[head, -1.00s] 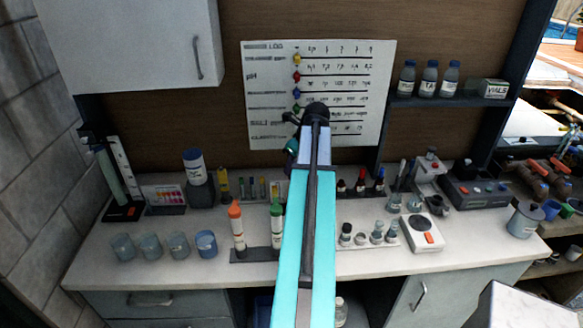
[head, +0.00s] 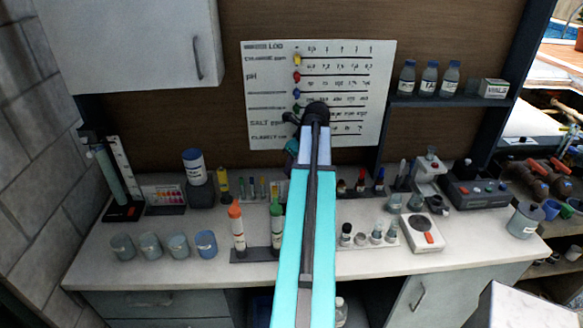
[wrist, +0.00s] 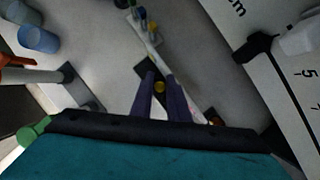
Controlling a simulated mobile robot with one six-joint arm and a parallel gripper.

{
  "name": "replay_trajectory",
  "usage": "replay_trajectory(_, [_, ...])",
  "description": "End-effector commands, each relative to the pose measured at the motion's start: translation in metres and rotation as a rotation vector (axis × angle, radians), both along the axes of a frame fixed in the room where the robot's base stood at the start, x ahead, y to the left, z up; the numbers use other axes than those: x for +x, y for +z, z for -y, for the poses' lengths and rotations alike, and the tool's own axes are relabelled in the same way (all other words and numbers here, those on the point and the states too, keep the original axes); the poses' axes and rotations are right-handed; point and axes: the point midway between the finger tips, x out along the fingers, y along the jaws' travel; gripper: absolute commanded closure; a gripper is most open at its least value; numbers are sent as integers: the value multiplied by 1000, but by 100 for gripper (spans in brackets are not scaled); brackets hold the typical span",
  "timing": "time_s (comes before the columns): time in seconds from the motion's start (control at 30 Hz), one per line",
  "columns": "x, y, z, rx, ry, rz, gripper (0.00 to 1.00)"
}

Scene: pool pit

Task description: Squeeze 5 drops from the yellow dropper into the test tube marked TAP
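In the wrist view my gripper (wrist: 160,76) points down with its two dark fingers apart. In the head view my arm hides the gripper and this dropper. Dark bottles with red and blue tops (head: 361,181) stand just right of my arm. Small tubes (head: 252,189) stand in a row left of my arm; their marks are too small to read, so I cannot pick out TAP.
An orange-capped bottle (head: 237,225) and a green-capped bottle (head: 277,223) stand at the front, close left of my arm. Several cups (head: 206,244) stand farther left. Small jars (head: 376,236) and a white device (head: 424,233) are on the right. A printed board (head: 270,95) is behind.

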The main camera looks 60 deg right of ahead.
Motion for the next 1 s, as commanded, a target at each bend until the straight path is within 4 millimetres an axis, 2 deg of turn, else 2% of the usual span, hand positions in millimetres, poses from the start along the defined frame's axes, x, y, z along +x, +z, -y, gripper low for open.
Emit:
replay_trajectory(0.37, [0,3,0,0,0,0,90])
replay_trajectory(1.0, [0,36,0,-1,1,1,90])
